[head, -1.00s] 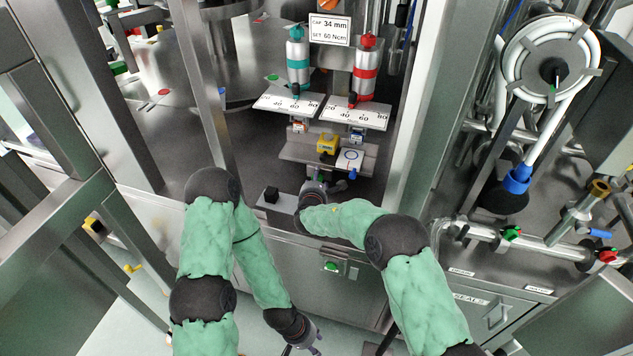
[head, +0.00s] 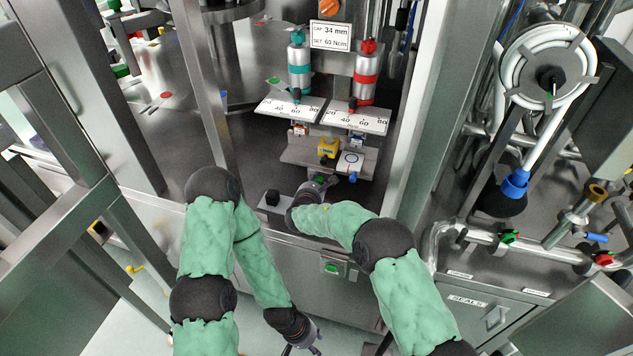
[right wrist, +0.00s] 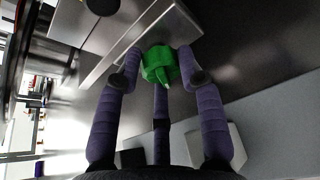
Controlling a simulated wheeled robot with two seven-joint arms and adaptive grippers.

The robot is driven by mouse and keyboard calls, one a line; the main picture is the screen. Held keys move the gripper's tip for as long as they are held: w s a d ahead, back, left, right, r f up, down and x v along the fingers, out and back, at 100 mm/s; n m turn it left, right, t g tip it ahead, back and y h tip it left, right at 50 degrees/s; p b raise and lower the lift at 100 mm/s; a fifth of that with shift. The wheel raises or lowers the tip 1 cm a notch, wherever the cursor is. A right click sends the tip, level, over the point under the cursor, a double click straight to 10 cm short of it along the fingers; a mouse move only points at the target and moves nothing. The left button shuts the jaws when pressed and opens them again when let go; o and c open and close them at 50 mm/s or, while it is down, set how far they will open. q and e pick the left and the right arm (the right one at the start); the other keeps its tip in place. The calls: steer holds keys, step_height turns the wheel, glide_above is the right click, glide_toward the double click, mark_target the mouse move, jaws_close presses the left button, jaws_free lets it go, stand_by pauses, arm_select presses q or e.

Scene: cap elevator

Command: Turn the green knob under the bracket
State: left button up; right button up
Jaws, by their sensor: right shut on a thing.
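The green knob (right wrist: 158,65) shows in the right wrist view, beneath the edge of a metal bracket (right wrist: 143,44). My right gripper (right wrist: 160,72) is shut on the knob, with purple fingers on both sides of it and a third finger below. My left gripper (head: 311,345) hangs low at the bottom edge of the head view, away from the bracket. Its fingers are too cut off to tell their opening.
Above the bracket stand a teal cylinder (head: 299,72) and a red cylinder (head: 366,76) with scale plates. A yellow block (head: 328,147) is on the bracket. A steel post (head: 420,110) stands to the right.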

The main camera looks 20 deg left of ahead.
steer(key=shift+s+f+n+h+p, duration=0.1)
steer(key=shift+f+n+h+p, duration=0.15)
steer(key=shift+n+h+p, duration=0.45)
steer(key=shift+f+n+h, duration=0.15)
steer(key=shift+n+h, duration=0.45)
steer(key=shift+n, duration=0.5)
steer(key=o, duration=1.1)
